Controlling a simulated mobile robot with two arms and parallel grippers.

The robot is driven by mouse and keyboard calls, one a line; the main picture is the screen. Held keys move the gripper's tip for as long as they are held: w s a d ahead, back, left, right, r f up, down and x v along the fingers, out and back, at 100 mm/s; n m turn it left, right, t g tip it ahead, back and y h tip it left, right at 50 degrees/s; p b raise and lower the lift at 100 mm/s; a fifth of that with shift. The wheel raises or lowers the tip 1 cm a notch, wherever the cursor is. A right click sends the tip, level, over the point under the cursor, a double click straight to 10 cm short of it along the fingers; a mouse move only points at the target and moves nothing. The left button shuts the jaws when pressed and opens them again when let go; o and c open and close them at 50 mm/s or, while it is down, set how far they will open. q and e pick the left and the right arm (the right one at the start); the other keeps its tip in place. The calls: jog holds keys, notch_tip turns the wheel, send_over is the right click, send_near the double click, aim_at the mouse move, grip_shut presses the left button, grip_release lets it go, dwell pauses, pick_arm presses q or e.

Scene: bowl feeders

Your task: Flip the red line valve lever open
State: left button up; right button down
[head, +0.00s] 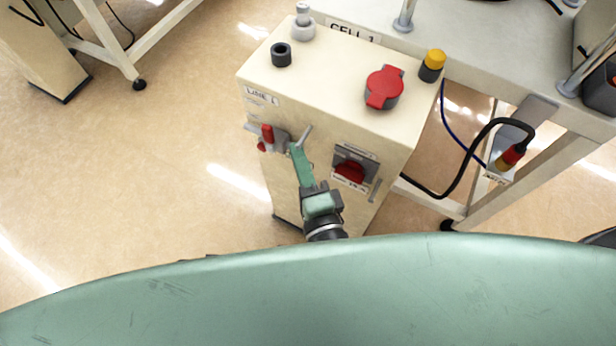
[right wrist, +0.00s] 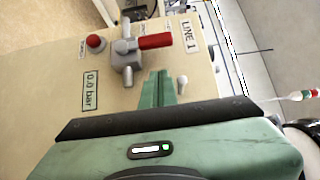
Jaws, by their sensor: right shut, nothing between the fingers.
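The line valve is a grey body (right wrist: 125,62) with a red lever (right wrist: 155,41) on the front of the cream cabinet. In the right wrist view the lever points right, toward the LINE 1 label (right wrist: 190,34). In the head view the red lever (head: 267,132) stands upward at the cabinet's left front edge. My right gripper (head: 296,149) has its green fingers shut and empty, just right of the valve. In the right wrist view its fingertips (right wrist: 161,76) are below the lever, seemingly apart from it. My left gripper is not in view.
A red button (right wrist: 96,42) and a 0.0 bar display (right wrist: 91,91) sit beside the valve. A red rotary switch (head: 350,170) is right of my gripper. A small grey pin (right wrist: 182,84) projects close to the fingers.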

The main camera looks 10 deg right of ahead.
aim_at(269, 140)
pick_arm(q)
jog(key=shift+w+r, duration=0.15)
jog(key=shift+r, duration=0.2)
pick_arm(e)
jog(key=shift+w+a, duration=0.55)
jog(key=shift+a, duration=0.25)
jog(key=shift+w+a, duration=0.5)
jog(key=shift+a, duration=0.3)
